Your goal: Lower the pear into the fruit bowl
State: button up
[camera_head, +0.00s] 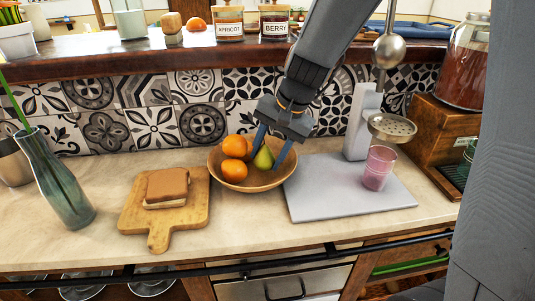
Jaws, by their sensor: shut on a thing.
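The green pear (264,157) is between the blue fingers of my gripper (271,154), which is shut on it. The pear is low, within the outline of the wooden fruit bowl (240,183), at its right side. Whether the pear touches the bowl's bottom cannot be told. Two oranges show in the bowl, one at the upper left (235,145) and one in front of it (233,171). My arm comes down from the upper right, and the right finger reaches to the bowl's right rim.
A cutting board (160,233) with a sandwich (167,188) lies left of the bowl. A grey slab (335,205) with a pink glass (378,168) is to the right. A tall vase (58,185) stands far left. A shelf (130,48) with jars runs behind, above the tiled wall.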

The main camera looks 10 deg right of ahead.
jog(key=shift+f+b, duration=0.3)
jog(key=shift+f, duration=0.15)
dwell(0.3)
jog(key=o, duration=1.2)
jog(key=shift+f, duration=0.1)
jog(key=shift+s, duration=0.15)
jog(key=shift+d, duration=0.1)
